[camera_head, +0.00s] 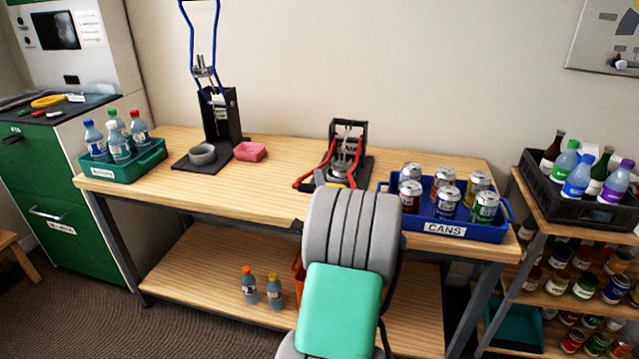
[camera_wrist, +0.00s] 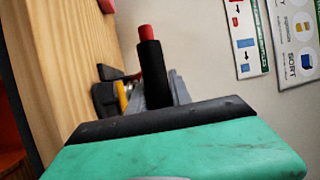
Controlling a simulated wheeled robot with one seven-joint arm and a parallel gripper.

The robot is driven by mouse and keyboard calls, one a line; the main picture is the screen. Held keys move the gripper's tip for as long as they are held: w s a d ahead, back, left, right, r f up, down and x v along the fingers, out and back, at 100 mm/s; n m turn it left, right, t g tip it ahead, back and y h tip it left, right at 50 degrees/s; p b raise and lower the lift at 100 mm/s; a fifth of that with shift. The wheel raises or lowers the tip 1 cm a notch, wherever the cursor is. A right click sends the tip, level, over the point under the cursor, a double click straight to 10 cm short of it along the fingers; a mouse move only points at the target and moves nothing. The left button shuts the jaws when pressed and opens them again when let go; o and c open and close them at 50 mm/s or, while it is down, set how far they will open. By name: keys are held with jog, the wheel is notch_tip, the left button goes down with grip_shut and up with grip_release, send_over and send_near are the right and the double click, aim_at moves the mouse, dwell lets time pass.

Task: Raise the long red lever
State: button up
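The long red lever (camera_head: 316,172) belongs to a black press (camera_head: 349,135) at the middle of the workbench. It slants down toward the front, and its near end is partly hidden behind my arm. In the wrist view, a black sleeve with a red end (camera_wrist: 146,33) stands just beyond my gripper's green body; it looks like part of the lever's grip. A yellow part (camera_wrist: 122,97) and a dark base show behind it. My gripper is hidden in the head view. The wrist view does not clearly show its fingertips, or whether they touch the sleeve.
A press with a raised blue lever (camera_head: 191,40) stands left, by a grey ring and pink sponge (camera_head: 250,151). A green bottle tray (camera_head: 125,172) is at the far left. A blue can crate (camera_head: 465,232) is close on the right. Wall behind.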

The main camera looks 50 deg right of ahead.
grip_shut()
dwell(0.9)
